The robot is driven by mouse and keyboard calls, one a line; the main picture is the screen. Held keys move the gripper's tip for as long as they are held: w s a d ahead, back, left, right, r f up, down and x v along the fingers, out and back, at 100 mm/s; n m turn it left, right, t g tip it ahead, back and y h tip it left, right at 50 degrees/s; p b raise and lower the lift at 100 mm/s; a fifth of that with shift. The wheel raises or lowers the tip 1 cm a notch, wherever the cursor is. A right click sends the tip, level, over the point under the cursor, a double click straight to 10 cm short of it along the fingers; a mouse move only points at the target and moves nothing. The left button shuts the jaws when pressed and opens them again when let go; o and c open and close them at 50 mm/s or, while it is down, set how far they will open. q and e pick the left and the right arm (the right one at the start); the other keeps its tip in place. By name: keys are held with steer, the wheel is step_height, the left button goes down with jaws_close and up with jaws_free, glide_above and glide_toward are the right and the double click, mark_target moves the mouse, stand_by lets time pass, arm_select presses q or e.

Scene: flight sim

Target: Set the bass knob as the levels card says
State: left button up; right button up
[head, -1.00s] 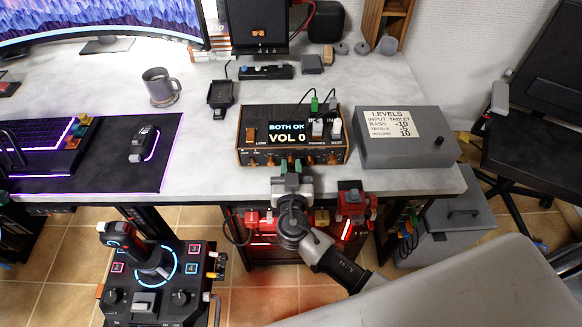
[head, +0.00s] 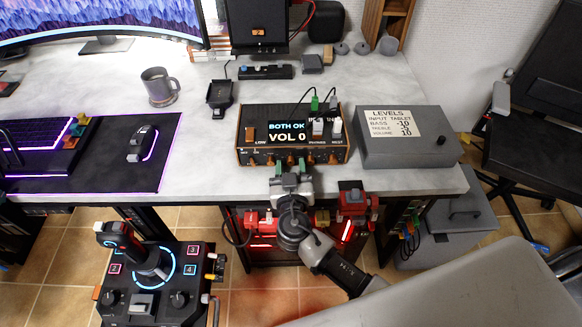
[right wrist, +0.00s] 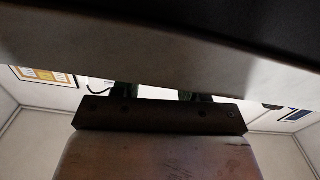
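The amplifier box (head: 243,140) stands near the desk's front edge, with a screen (head: 288,132) reading "BOTH OK" and "VOL 0". Several orange knobs (head: 333,158) line its lower front; their labels are too small to read. The levels card (head: 394,123) lies on a grey box; bass seems to read -10 and volume 10, the treble value is unclear. My right gripper (head: 291,170) is just in front of the middle knobs, green fingertips spread apart with nothing seen held; it partly hides the knobs. In the right wrist view the fingers are mostly hidden. My left gripper is out of view.
The grey box (head: 376,150) is right of the amplifier. Cables (head: 316,98) plug into the amplifier's top. A mug (head: 160,87), phone stand (head: 220,97) and mouse (head: 141,142) are to the left. A joystick unit (head: 150,265) and red-lit gear (head: 355,203) sit below the desk edge.

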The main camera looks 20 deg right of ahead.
arm_select(q)
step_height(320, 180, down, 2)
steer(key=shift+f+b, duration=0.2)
steer(key=shift+b, duration=1)
arm_select(e)
steer(key=v, duration=1)
steer(key=shift+s, duration=0.4)
steer(key=shift+w+a, duration=0.1)
